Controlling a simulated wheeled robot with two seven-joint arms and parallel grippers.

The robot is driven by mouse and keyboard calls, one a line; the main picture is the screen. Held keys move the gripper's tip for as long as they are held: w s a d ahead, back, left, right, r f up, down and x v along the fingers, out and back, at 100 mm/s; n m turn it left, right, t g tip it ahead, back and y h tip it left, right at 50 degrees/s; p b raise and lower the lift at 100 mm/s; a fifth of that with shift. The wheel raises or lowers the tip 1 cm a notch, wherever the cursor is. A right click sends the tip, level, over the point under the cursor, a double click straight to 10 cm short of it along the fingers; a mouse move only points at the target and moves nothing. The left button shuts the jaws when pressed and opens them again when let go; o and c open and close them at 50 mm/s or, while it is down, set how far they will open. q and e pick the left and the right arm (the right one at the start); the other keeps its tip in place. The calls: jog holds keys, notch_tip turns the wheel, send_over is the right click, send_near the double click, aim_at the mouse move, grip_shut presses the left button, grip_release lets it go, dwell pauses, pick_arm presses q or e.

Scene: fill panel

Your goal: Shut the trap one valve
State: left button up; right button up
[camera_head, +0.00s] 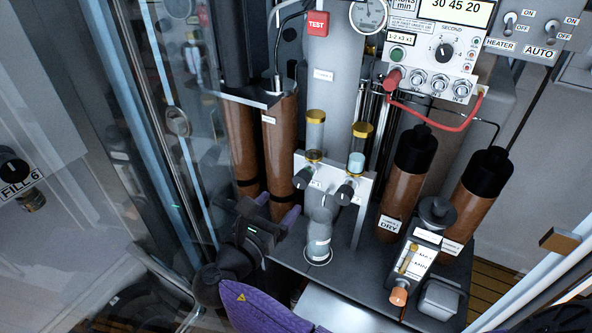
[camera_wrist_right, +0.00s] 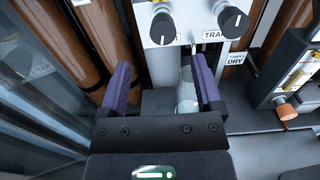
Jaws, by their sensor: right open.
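Two dark knobs with white pointer marks sit on a white panel (camera_head: 333,176): a left valve knob (camera_head: 302,180) and a right valve knob (camera_head: 346,193). In the right wrist view they are the left knob (camera_wrist_right: 163,27) and the right knob (camera_wrist_right: 232,22). My left gripper is not in view.
Brown cylinders (camera_head: 279,145) stand behind on the left; a cylinder marked DRY (camera_head: 404,190) stands right. A glass pane is at left. A small gauge unit (camera_head: 416,258) is at front right.

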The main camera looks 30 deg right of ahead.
aim_at(300, 182)
jog(key=b+x, duration=0.2)
jog(key=x, duration=0.5)
jog(key=shift+s+d+f, duration=0.1)
jog(key=shift+d+f, duration=0.05)
jog(key=shift+f, duration=0.05)
jog(key=shift+w+d+r, duration=0.15)
jog(key=shift+w+d, duration=0.1)
jog(key=shift+d, duration=0.2)
jog(key=c, duration=0.9)
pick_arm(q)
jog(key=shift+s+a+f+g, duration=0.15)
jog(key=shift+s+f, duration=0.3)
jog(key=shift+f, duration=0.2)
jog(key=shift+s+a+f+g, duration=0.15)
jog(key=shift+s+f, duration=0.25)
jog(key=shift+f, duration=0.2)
pick_arm(e)
grip_shut()
